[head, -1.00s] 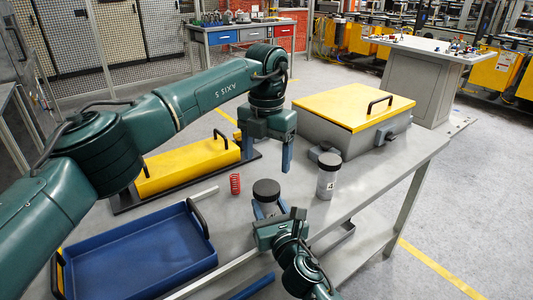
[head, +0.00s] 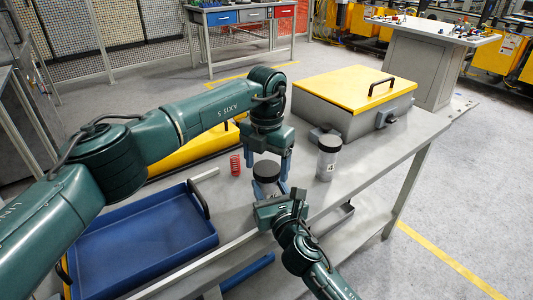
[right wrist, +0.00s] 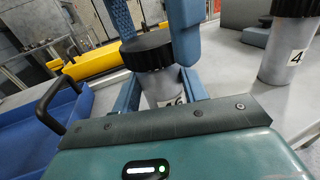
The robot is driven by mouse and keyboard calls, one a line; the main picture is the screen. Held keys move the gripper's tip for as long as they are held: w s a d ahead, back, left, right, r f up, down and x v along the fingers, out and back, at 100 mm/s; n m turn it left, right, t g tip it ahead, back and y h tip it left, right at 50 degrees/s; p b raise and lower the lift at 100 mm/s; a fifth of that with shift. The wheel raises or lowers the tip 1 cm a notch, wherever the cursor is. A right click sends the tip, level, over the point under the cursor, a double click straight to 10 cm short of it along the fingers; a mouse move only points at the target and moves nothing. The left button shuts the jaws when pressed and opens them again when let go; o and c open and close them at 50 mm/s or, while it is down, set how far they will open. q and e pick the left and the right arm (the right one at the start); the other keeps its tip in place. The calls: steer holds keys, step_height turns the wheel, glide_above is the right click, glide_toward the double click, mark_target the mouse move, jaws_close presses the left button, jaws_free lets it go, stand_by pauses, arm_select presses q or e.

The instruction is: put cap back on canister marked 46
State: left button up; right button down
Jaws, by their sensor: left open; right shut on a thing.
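A grey canister marked 46 (right wrist: 160,88) stands upright between the fingers of my right gripper (head: 268,196), which is shut on it. The label is partly hidden by the gripper. A black ribbed cap (head: 266,170) sits on its top; it also shows in the right wrist view (right wrist: 147,50). I cannot tell whether it is seated fully. My left gripper (head: 268,166) is open, pointing down, with its blue fingers on either side of the cap. A second canister (head: 326,164), with a 4 on its label and a black cap, stands to the right.
A red spring (head: 235,165) stands left of the canister. A blue tray (head: 140,258) lies at front left.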

arm_select(q)
steer(key=shift+c, duration=0.5)
steer(key=c, duration=0.9)
steer(key=o, duration=1.2)
steer(key=shift+c, duration=0.2)
steer(key=shift+r, duration=0.1)
step_height(320, 180, up, 12)
arm_select(e)
steer(key=c, duration=0.7)
jaws_free()
